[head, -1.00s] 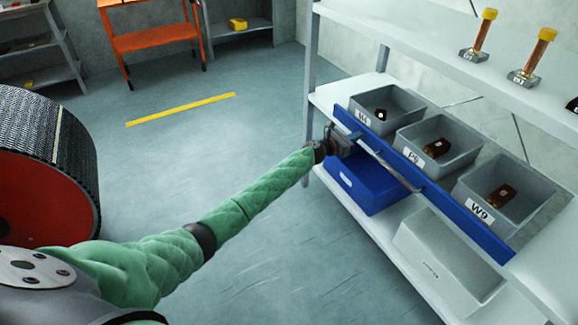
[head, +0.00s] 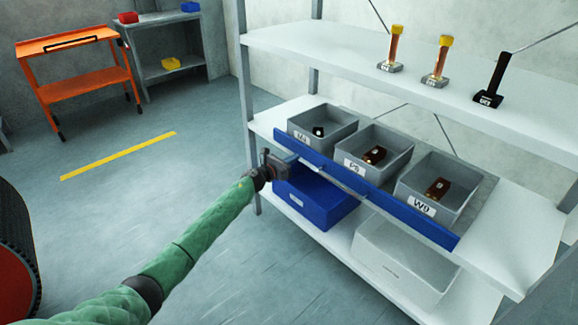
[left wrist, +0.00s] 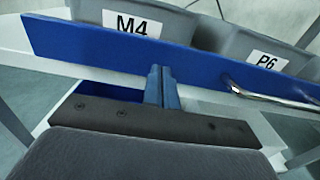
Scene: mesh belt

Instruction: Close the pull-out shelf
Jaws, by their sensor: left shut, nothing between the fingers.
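The pull-out shelf (head: 410,215) has a long blue front panel with a metal bar handle (head: 340,176). It carries three grey bins labelled M4 (head: 322,121), P6 (head: 385,140) and W9 (head: 465,185). Its front sticks out slightly past the fixed middle shelf. My left gripper (head: 285,165) is at the panel's left part, left of the handle. In the left wrist view its closed fingers (left wrist: 161,86) point at the blue panel (left wrist: 100,50) below the M4 bin, with nothing between them. Whether the tips touch the panel is hard to tell. My right gripper is out of view.
Below are a blue bin (head: 318,203) and a pale grey bin (head: 405,258) on the lower shelf. Several small items stand on the top shelf (head: 350,55). An orange cart (head: 75,85) stands back left. Open floor lies left of the rack.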

